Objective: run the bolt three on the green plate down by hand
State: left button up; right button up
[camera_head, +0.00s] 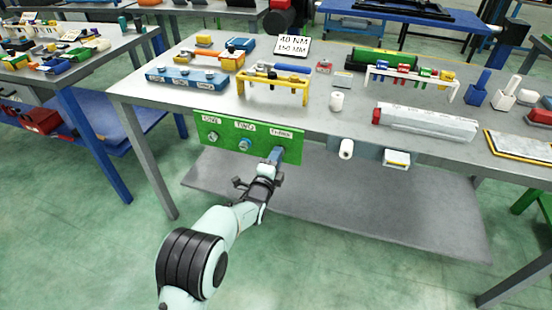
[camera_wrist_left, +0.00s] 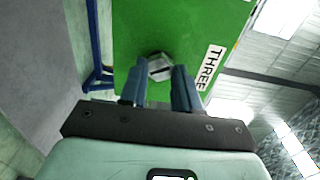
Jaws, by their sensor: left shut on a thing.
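The green plate (camera_head: 228,151) hangs upright at the front edge of the workbench, with labels ONE, TWO and THREE along its top. Bolts one (camera_head: 213,136) and two (camera_head: 244,144) show in the head view. My left gripper (camera_head: 276,155) is at the right end of the plate, below the label THREE (camera_head: 281,134). In the left wrist view, bolt three (camera_wrist_left: 159,66) shows a grey hex head between the blue fingertips of my left gripper (camera_wrist_left: 160,75). The fingers are shut on it. My right gripper is in neither view.
The workbench (camera_head: 318,122) above holds a yellow rack (camera_head: 273,86), a blue socket rail (camera_head: 187,78) and a sign reading 40 NM, 150 MM (camera_head: 292,47). A white roll (camera_head: 346,149) sticks out right of the plate. A grey lower shelf (camera_head: 340,205) lies beneath.

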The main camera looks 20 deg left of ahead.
pick_arm(q)
jog(key=o, duration=1.1)
jog(key=shift+s+f, duration=0.15)
jog(key=shift+f, duration=0.1)
jog(key=shift+c, duration=0.2)
jog(key=shift+r, duration=0.15)
jog(key=s+p, duration=0.2)
jog(key=s, duration=1.1)
jog(key=shift+s+a, duration=0.15)
jog(key=shift+a, duration=0.05)
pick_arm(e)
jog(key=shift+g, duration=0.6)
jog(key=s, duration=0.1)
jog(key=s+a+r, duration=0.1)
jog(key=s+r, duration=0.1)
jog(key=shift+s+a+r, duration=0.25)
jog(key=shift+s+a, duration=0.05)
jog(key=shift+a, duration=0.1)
